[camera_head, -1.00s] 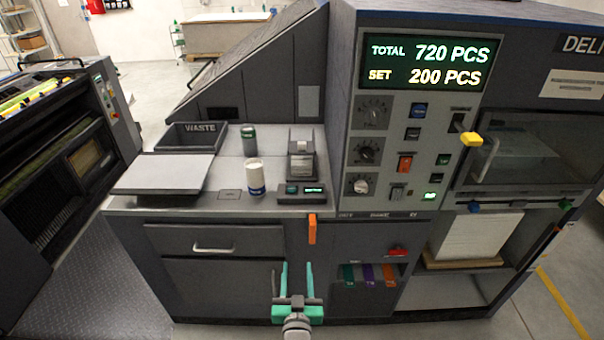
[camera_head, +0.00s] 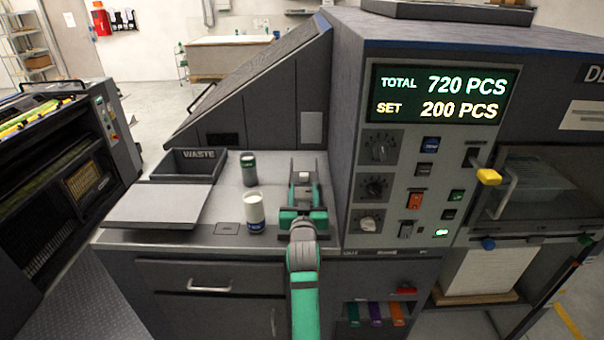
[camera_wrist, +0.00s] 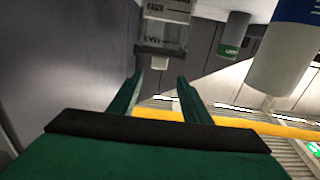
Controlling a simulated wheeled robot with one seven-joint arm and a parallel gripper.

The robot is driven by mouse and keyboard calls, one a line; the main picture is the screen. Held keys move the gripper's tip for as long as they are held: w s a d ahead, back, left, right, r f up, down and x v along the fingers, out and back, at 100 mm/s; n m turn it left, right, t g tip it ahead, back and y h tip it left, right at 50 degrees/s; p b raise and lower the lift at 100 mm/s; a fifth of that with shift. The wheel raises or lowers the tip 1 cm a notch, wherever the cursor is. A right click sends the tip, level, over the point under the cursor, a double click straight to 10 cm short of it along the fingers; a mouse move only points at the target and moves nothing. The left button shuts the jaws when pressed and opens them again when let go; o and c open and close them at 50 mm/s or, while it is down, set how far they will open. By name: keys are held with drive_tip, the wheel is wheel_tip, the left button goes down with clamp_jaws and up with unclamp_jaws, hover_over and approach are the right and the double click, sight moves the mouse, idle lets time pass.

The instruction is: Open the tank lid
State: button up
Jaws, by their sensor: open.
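The tank, a small clear-sided box (camera_wrist: 167,15), stands on the counter and appears upside down in the wrist view. Its dark lid (camera_wrist: 160,50) looks closed and has a small pale knob (camera_wrist: 160,63). The knob also shows in the head view (camera_head: 304,176). My gripper (camera_wrist: 160,78) is open and empty, its two green fingers pointing at the lid, with the knob lined up between them. They look just short of the knob; contact cannot be made out. In the head view my gripper (camera_head: 304,190) and arm hide most of the tank.
The waste bin (camera_head: 188,164) and a grey plate (camera_head: 155,204) lie farther left. The control panel (camera_head: 410,180) rises close on the right.

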sight(304, 176)
drive_tip(key=w, duration=0.9)
drive_tip(key=shift+w+d, duration=0.1)
clamp_jaws()
